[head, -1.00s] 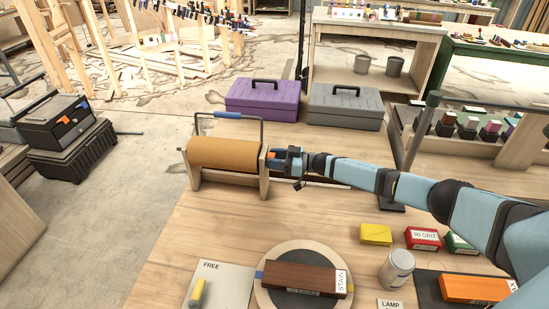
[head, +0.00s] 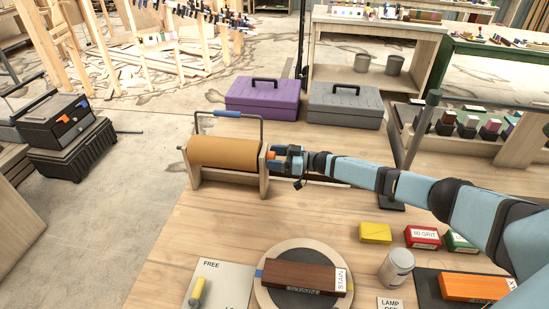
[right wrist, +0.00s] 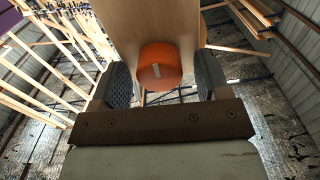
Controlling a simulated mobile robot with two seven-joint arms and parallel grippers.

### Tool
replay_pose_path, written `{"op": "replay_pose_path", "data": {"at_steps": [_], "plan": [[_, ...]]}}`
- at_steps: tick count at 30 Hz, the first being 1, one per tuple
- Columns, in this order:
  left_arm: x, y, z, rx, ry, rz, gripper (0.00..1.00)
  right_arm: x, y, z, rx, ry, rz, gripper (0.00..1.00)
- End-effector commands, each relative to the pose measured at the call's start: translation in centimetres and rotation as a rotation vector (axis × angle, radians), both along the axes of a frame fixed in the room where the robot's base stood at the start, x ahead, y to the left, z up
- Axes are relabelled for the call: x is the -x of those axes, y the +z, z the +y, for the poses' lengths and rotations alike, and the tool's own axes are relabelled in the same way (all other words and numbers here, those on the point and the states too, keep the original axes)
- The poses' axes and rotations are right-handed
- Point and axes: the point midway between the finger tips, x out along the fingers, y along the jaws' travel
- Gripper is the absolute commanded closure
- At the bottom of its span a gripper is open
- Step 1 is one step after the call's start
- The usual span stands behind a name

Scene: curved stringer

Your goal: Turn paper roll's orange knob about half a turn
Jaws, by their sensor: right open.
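The paper roll (head: 222,153) is a brown roll in a wooden stand with a blue-handled bar over it, at the left of the bench. Its orange knob (head: 271,156) is on the right end of the stand, mostly hidden by my right gripper (head: 282,159) in the head view. In the right wrist view the orange knob (right wrist: 159,67) sits between the two dark finger pads of my right gripper (right wrist: 166,86), with a pale mark on its face. The jaws are open, with a gap on each side of the knob. My left gripper is not in view.
A purple toolbox (head: 262,97) and a grey toolbox (head: 345,105) stand behind the roll. A wooden block marked STAIN (head: 304,278) lies on a round turntable (head: 300,247) in front. A can (head: 396,267) and small boxes are at the right.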

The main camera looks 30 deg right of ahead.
Motion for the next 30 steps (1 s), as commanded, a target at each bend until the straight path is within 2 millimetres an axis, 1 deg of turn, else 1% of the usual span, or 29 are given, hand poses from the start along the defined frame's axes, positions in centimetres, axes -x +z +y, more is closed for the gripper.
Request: {"op": "replay_pose_path", "data": {"at_steps": [5,12,18,24,30], "plan": [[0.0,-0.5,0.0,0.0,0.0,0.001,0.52,1.4,-0.3,-1.9,0.002,-0.001,0.002,0.31],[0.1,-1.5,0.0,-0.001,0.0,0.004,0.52,4.8,-0.3,-6.4,0.003,-0.002,0.002,0.31],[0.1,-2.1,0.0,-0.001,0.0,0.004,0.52,7.1,-0.2,-9.4,0.002,-0.002,0.003,0.31],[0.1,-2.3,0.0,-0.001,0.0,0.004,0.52,8.1,0.0,-10.7,0.001,0.0,0.001,0.31],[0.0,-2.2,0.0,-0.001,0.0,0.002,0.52,8.3,0.0,-10.9,0.0,0.0,0.0,0.31]]}}
